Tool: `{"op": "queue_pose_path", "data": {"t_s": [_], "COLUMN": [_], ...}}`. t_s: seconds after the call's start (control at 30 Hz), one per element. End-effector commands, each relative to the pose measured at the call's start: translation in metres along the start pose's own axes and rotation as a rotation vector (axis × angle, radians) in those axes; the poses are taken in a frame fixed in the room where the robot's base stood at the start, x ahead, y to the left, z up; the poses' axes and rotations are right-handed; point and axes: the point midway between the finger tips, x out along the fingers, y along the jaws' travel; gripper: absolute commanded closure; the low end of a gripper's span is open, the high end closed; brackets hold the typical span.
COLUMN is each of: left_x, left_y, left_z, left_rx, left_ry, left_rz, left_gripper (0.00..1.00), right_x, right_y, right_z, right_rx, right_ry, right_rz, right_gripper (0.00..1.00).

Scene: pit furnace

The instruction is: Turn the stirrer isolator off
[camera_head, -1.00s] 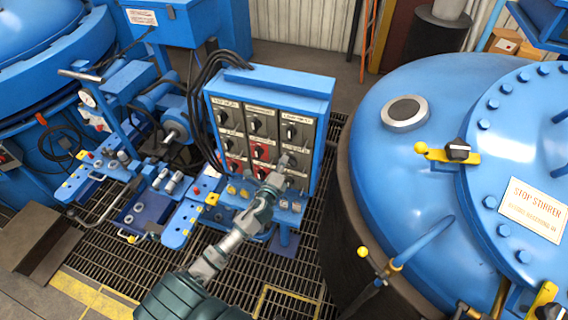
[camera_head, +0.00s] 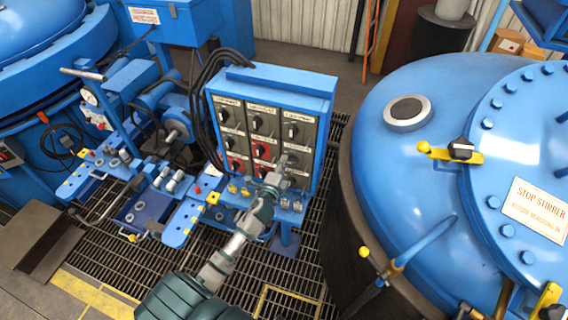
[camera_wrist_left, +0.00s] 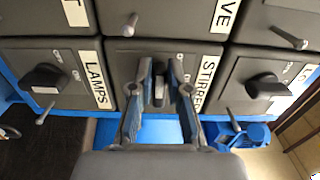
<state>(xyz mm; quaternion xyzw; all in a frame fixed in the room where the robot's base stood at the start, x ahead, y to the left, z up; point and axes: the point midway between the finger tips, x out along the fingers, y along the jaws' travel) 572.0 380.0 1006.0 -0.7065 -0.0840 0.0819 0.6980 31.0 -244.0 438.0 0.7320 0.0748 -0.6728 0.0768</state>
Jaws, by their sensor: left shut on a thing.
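The isolator panel (camera_head: 270,78) is a blue cabinet with rows of grey and red switch units, each with a black knob. My left gripper (camera_head: 287,161) reaches its lower right part from below in the head view. In the left wrist view, my left gripper (camera_wrist_left: 160,80) has its two fingers on either side of a dark knob (camera_wrist_left: 158,94), shut on it. The label beside this knob reads STIRRER (camera_wrist_left: 206,82). The knob's grip looks upright in that view. The fingers hide part of the unit's face, and its position marks are too small to read surely.
In the left wrist view, a LAMPS knob (camera_wrist_left: 44,78) and another knob (camera_wrist_left: 268,87) flank the held one. A large blue vessel (camera_head: 400,170) with a STOP STIRRER sign (camera_head: 535,208) stands right of the panel. Blue pipework and valves (camera_head: 165,185) stand left. The floor is grating.

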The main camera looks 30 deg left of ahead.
Motion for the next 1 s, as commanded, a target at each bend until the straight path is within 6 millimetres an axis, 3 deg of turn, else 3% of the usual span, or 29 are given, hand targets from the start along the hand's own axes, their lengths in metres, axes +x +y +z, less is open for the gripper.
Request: {"op": "queue_pose_path", "data": {"t_s": [0.2, 0.23, 0.33, 0.67, 0.77, 1.0], "left_x": [-0.001, -0.001, -0.001, -0.003, -0.013, -0.066], "left_y": [0.005, 0.005, 0.004, 0.003, 0.004, 0.004], "left_z": [0.002, 0.002, 0.002, 0.000, 0.000, 0.001], "left_rx": [-0.001, 0.000, 0.000, 0.000, 0.000, -0.001], "left_ry": [-0.006, -0.006, -0.005, -0.002, -0.001, -0.003], "left_rz": [0.010, 0.010, 0.009, 0.006, 0.006, 0.009], "left_gripper": [1.00, 0.81, 0.58, 0.58, 0.58, 0.58], "right_x": [0.000, 0.000, 0.000, 0.000, 0.000, 0.000], "right_y": [0.000, 0.000, 0.000, 0.002, 0.002, 0.001], "right_z": [0.000, 0.000, 0.000, 0.000, 0.000, 0.001], "right_rx": [0.000, 0.000, 0.000, -0.001, -0.001, -0.001], "right_ry": [0.000, 0.000, 0.000, 0.000, 0.000, 0.000], "right_rz": [0.000, 0.000, 0.000, 0.002, 0.001, 0.001], "right_gripper": [0.56, 0.56, 0.56, 0.56, 0.56, 0.56]}}
